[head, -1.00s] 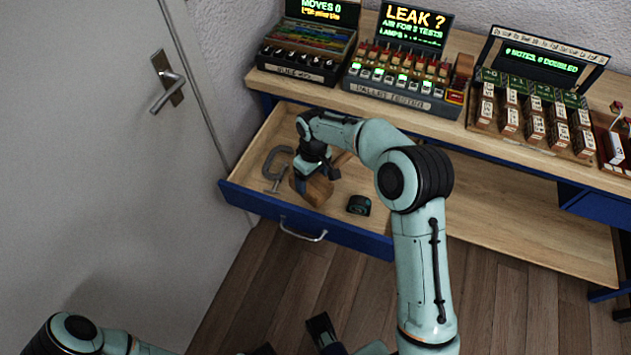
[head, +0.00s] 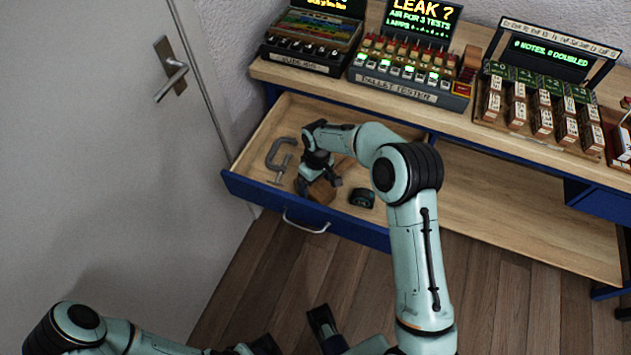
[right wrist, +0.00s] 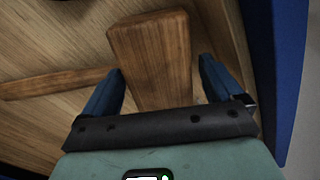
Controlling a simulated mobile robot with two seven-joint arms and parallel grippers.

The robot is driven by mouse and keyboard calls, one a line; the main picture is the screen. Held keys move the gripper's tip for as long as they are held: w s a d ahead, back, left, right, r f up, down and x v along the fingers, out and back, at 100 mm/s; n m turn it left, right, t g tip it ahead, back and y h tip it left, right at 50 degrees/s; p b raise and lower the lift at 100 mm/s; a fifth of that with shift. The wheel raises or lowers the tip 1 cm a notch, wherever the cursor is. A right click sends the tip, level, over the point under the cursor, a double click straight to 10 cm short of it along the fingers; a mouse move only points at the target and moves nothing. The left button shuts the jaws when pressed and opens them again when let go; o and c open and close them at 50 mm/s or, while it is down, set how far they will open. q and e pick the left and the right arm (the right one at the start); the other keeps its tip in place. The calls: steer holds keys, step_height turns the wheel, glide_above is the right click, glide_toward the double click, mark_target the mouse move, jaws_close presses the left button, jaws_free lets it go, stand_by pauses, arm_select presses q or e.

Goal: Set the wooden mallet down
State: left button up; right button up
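The wooden mallet lies in the open drawer (head: 270,166); its brown block head (head: 322,191) is near the drawer's front, and the handle is partly hidden by my right arm. My right gripper (head: 320,184) is low over the head. In the right wrist view my right gripper (right wrist: 162,88) has its blue fingers spread on either side of the mallet head (right wrist: 152,50). A gap shows at the right finger; the left finger is close to the wood, touching or not I cannot tell. My left arm runs along the bottom edge; its gripper cannot be made out clearly.
A grey C-clamp (head: 280,158) lies left of the mallet in the drawer, and a small dark round-ended object (head: 362,197) lies to its right. The benchtop above holds the pallet tester (head: 408,82) and other boxes. A door (head: 100,200) stands at left.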

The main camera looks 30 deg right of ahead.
step_height(320, 180, up, 12)
steer(key=p, duration=0.1)
steer(key=shift+d+r+p, duration=0.15)
steer(key=shift+d+p, duration=0.1)
steer(key=shift+p, duration=0.05)
stand_by(0.3)
steer(key=shift+w+r, duration=0.1)
stand_by(0.3)
